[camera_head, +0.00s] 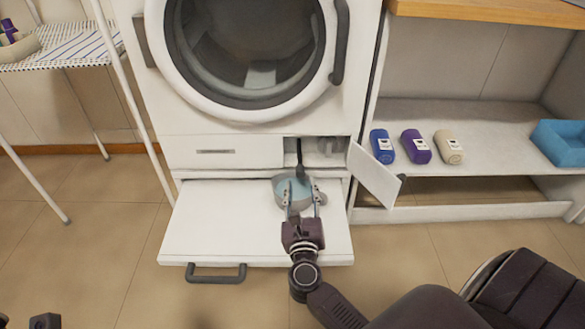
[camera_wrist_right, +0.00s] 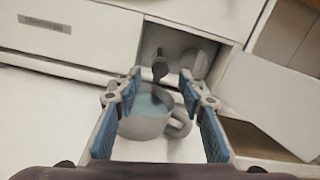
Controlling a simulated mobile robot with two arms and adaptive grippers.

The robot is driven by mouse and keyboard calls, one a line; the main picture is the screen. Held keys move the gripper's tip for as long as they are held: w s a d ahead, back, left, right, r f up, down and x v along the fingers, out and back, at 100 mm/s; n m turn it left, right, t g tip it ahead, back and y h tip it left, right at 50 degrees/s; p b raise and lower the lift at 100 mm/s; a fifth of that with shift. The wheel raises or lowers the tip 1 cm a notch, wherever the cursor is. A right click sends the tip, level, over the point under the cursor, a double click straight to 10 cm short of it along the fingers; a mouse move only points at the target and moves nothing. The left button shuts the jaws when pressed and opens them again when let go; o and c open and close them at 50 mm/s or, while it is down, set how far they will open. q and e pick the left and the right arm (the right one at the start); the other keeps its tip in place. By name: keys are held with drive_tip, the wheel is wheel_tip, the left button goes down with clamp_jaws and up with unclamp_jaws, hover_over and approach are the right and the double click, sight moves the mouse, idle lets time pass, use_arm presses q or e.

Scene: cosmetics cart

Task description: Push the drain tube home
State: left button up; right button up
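The dark drain tube (camera_head: 299,158) hangs out of an open compartment low on the white washing machine. In the right wrist view the tube (camera_wrist_right: 159,68) slopes down toward a grey cup (camera_wrist_right: 147,128) of bluish water. The cup (camera_head: 282,187) stands on the pulled-out white drawer below the compartment. My right gripper (camera_head: 304,196) is over the drawer at the cup. In the wrist view its blue-padded fingers (camera_wrist_right: 163,96) are spread wide, with the tube's lower end seen between them and nothing clamped. A small dark part at the bottom left may be my left gripper; its fingers cannot be made out.
The compartment's small white door (camera_head: 374,178) hangs open to the right. A shelf (camera_head: 490,125) holds blue, purple and cream bottles and a blue bin (camera_head: 560,143). The drawer top (camera_head: 215,220) is bare left of the cup. A drying rack (camera_head: 70,45) stands at left.

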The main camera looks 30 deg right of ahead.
sight(301, 176)
drive_tip(key=b+x, duration=0.1)
drive_tip(key=x, duration=0.6)
drive_tip(key=shift+w+d+f+b, duration=0.15)
drive_tip(key=shift+w+d+b, duration=0.1)
drive_tip(key=shift+w+b, duration=0.1)
clamp_jaws()
